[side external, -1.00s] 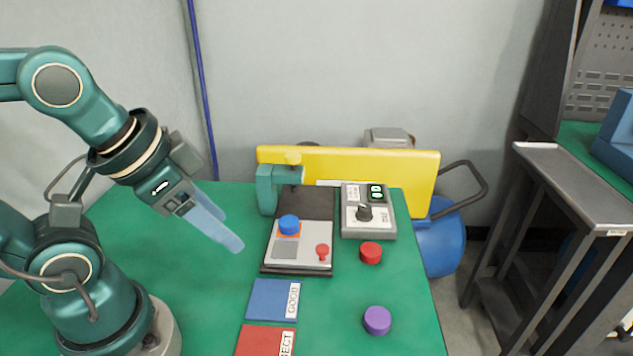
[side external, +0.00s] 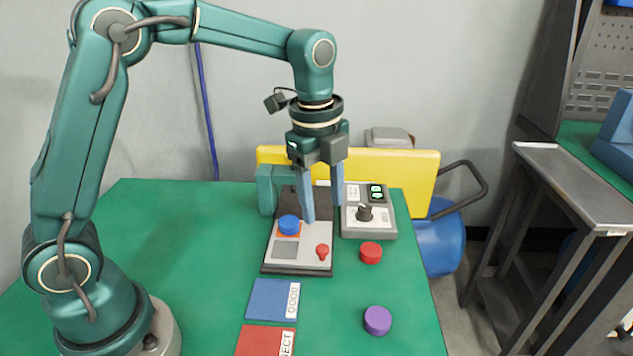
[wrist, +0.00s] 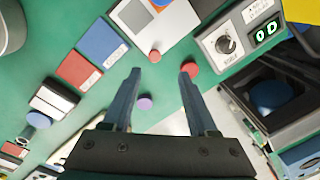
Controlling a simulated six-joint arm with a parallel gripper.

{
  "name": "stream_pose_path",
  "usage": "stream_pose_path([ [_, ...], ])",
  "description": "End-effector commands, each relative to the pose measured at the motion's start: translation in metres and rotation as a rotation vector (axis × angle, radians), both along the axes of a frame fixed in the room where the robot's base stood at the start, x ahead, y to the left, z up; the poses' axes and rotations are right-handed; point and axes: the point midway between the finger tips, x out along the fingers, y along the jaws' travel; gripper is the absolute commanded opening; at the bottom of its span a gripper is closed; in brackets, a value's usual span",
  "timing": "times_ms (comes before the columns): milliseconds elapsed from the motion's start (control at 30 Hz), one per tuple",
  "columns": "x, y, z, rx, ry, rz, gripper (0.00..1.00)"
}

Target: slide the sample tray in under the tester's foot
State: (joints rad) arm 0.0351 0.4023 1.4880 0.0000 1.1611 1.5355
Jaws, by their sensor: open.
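The sample tray (side external: 310,260) is a pale grey plate with a red knob (side external: 323,251) at its front right. A blue disc (side external: 288,224) sits on its orange square, beside a grey square. The tray lies on the tester's dark base; it also shows in the wrist view (wrist: 178,22). The tester's green column (side external: 266,190) stands behind it, and its foot is hidden behind my gripper. My gripper (side external: 322,207) is open, pointing down, empty, above the tray's rear right. In the wrist view the knob (wrist: 154,56) appears just beyond the fingertips, between their lines.
A control box (side external: 368,215) with a dial stands right of the tester. A red disc (side external: 370,253) and a purple disc (side external: 377,320) lie to the right. Blue GOOD (side external: 272,298) and red (side external: 262,340) mats lie in front.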

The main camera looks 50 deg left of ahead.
Motion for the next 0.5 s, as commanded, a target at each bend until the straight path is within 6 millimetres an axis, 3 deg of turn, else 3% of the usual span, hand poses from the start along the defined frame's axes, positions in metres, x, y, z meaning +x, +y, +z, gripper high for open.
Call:
stream_pose_path([
  [100, 0.003, -0.001, -0.022, 0.002, 0.055, -0.001, 0.59],
  [500, -0.001, -0.002, -0.068, 0.003, 0.094, 0.0, 0.59],
])
